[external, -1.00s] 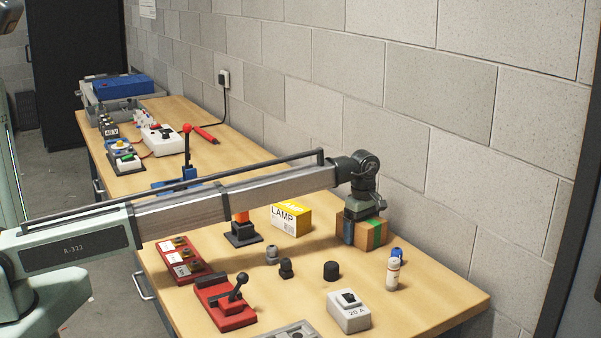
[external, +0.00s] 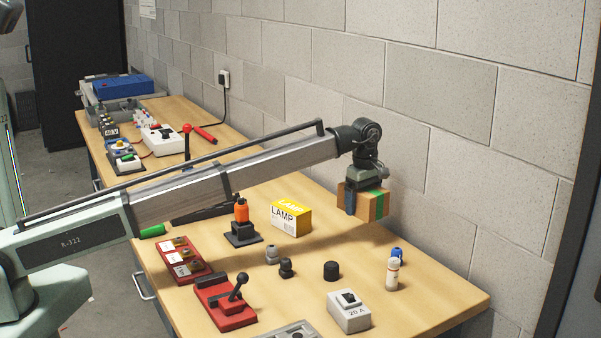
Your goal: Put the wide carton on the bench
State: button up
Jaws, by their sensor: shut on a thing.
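A brown carton with a green band (external: 376,206) hangs in my gripper (external: 363,200) at the right, near the block wall. My gripper points down and is shut on it, with a dark finger across its near face. The carton looks level and held above the bench (external: 430,295), with a gap below it. A yellow and white carton marked LAMP (external: 291,218) stands on the bench to the left of the held carton. The far side of the held carton is hidden.
A white bottle (external: 393,274), a blue item (external: 397,254), a black knob (external: 331,270) and a 20 A switch box (external: 349,311) stand below and in front. A red lever switch (external: 225,302) and an orange-topped device (external: 242,222) are further left. Bare bench lies under the carton.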

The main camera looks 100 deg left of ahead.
jog(key=shift+a+r, duration=0.1)
jog(key=shift+r, duration=0.4)
jog(key=s+a+n, duration=0.4)
jog(key=s+a, duration=1.6)
jog(key=s, duration=0.2)
jog(key=s+a+n, duration=0.2)
jog(key=s+a, duration=0.4)
jog(key=s, duration=0.6)
jog(key=s+a+n, duration=0.1)
jog(key=s+a, duration=0.5)
jog(key=s, duration=0.6)
jog(key=shift+s+f, duration=0.15)
jog(key=shift+f, duration=4.75)
jog(key=shift+f, duration=0.1)
jog(key=o, duration=1.1)
jog(key=shift+c, duration=0.2)
